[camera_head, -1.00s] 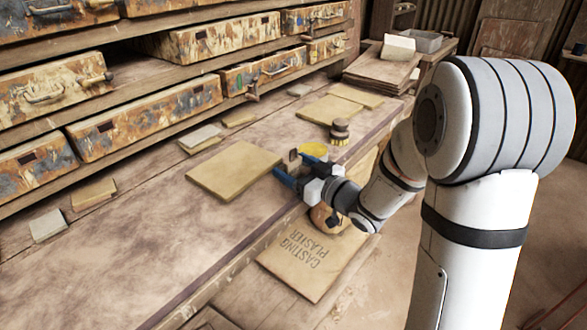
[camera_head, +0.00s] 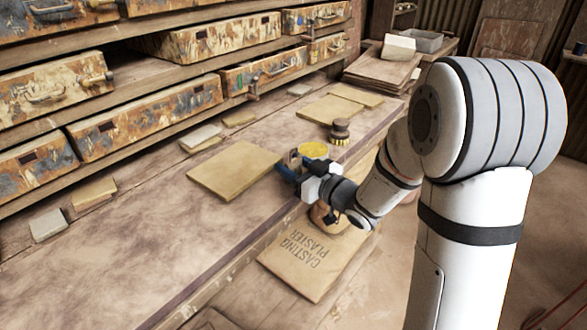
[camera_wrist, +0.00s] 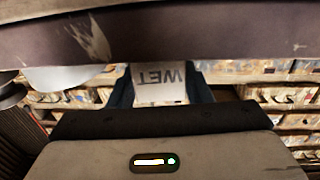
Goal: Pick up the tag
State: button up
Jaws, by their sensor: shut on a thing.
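The tag is a pale card marked "WET" (camera_wrist: 160,84), upside down in the wrist view. It sits between the two blue fingers of my gripper (camera_wrist: 160,92), which is shut on it. In the head view my gripper (camera_head: 297,167) is at the front edge of the bench, beside a tan board. The tag is too small and too covered by the fingers to make out clearly there.
The tan board (camera_head: 235,171) lies left of my gripper. A yellow round thing (camera_head: 314,149) and a brush (camera_head: 340,131) stand just behind it. A "CASTING PLASTER" sack (camera_head: 305,262) lies below the bench edge. The bench's left front is clear.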

jog(key=shift+r, duration=0.1)
notch_tip(320, 180, up, 10)
jog(key=shift+f+p, duration=0.1)
jog(key=shift+p, duration=0.8)
